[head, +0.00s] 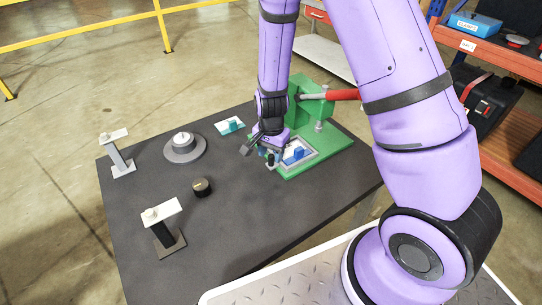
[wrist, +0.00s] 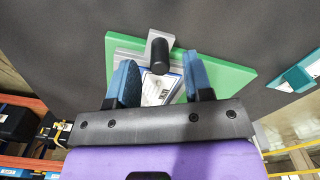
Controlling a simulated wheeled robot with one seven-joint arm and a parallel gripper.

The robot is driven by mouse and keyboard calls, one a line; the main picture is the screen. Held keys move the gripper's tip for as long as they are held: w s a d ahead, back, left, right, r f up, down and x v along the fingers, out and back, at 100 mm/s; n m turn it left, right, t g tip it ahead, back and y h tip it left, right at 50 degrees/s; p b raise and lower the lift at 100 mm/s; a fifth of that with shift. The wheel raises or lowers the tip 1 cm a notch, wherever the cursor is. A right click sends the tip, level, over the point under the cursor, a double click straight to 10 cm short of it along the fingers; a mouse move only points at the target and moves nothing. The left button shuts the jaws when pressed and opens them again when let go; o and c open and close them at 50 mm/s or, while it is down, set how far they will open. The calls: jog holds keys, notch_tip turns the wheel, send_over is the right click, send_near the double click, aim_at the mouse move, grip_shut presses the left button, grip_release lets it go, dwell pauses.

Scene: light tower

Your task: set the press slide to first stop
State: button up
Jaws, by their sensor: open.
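The green press (head: 303,100) stands at the right end of the dark table, with a red lever (head: 342,95). Its flat green base also shows in the wrist view (wrist: 228,75). The grey press slide (head: 312,149) lies on the base and carries a blue block (head: 295,153). A black upright knob (head: 271,160) is at the slide's front end; it also shows in the wrist view (wrist: 160,57). My gripper (head: 262,153) is open above the slide's front end. In the wrist view, its blue-padded fingers (wrist: 158,72) are on either side of the knob's line, apart from it. Stop marks are not readable.
A teal block on a pale plate (head: 230,126) lies beside the press. A round grey fixture (head: 184,147), a black knob (head: 201,187) and two stands (head: 118,155) (head: 164,225) occupy the table's left. The table's front middle is clear.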

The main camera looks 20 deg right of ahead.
aim_at(293, 153)
jog(key=shift+f, duration=0.85)
grip_shut()
jog(key=d, duration=0.2)
jog(key=w+d, duration=0.1)
jog(key=d, duration=0.5)
jog(key=shift+w+d, duration=0.15)
jog(key=shift+w, duration=0.2)
grip_release()
